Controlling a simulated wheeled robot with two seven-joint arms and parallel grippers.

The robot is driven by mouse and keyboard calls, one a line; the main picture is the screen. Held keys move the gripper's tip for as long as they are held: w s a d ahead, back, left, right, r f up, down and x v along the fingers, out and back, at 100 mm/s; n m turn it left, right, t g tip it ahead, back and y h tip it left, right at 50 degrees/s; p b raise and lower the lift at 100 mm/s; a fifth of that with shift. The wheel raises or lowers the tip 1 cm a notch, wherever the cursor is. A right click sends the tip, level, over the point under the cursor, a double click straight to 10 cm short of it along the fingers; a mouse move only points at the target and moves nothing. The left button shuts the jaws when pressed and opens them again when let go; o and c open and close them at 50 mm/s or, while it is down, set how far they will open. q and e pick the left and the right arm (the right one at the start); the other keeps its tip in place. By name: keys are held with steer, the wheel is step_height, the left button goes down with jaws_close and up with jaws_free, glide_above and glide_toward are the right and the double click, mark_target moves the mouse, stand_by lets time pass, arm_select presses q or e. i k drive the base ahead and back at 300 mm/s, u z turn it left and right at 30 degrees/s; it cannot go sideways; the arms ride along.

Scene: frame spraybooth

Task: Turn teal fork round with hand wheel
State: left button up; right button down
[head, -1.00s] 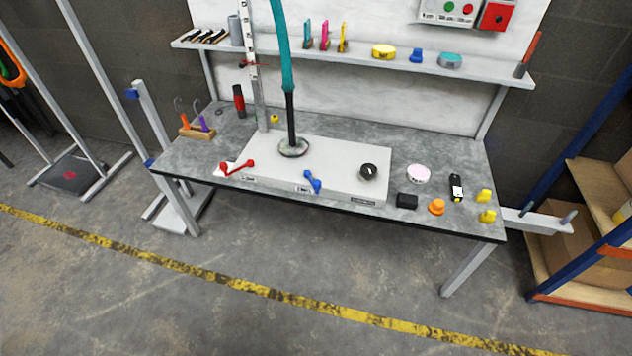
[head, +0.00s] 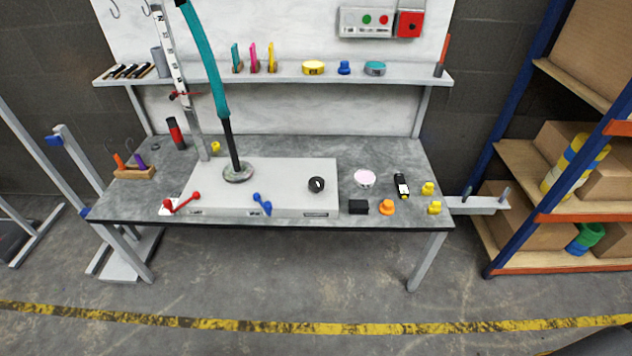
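The teal fork (head: 207,70) stands upright on the bench, leaning a little to the left, its top cut off by the picture's upper edge. Its black lower stem (head: 231,145) runs down to a round grey base (head: 238,173) on a pale box (head: 290,180). A small black round knob (head: 316,184) is on the box top, perhaps the hand wheel. A red lever (head: 182,203) and a blue lever (head: 262,203) are at the box's front edge. Neither of my grippers shows in this view.
The grey bench (head: 397,160) carries a black block (head: 358,207), an orange knob (head: 387,207) and yellow pieces (head: 434,208) at right. A measuring post (head: 183,90) stands left of the fork. A shelf (head: 285,80) runs behind. Shelving (head: 527,160) is at right. The floor in front is clear.

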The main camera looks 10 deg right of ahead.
mark_target(316, 184)
steer(key=z, duration=0.05)
steer(key=k, duration=0.5)
steer(key=z, duration=2)
steer(key=i, duration=1.7)
steer(key=u, duration=2.3)
